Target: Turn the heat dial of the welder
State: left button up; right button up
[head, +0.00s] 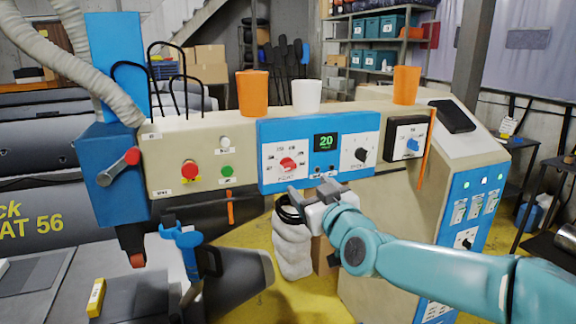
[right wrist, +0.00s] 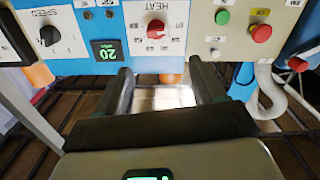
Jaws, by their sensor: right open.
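The heat dial is a red knob (head: 288,164) on the white scale at the left of the welder's blue front panel (head: 268,133). In the right wrist view the heat dial (right wrist: 156,29) appears upside down, under the HEAT label, just beyond the fingertips and between their lines. My right gripper (head: 306,192) is open and empty, just below and slightly right of the dial, apart from it. In the right wrist view its two dark fingers (right wrist: 160,72) point at the panel with a clear gap. My left gripper is not in view.
A green display (head: 326,141) reads 20. The black speed dial (head: 361,154) is to its right. A red button (head: 189,170) and a green button (head: 227,171) sit left of the panel. Orange and white cups (head: 307,96) stand on top.

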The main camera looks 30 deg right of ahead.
aim_at(289, 166)
jog(key=p+x, duration=0.3)
jog(key=x, duration=0.9)
jog(key=shift+d+p, duration=0.2)
jog(key=shift+p, duration=0.2)
jog(key=shift+w, duration=0.35)
jog(key=c, duration=1.1)
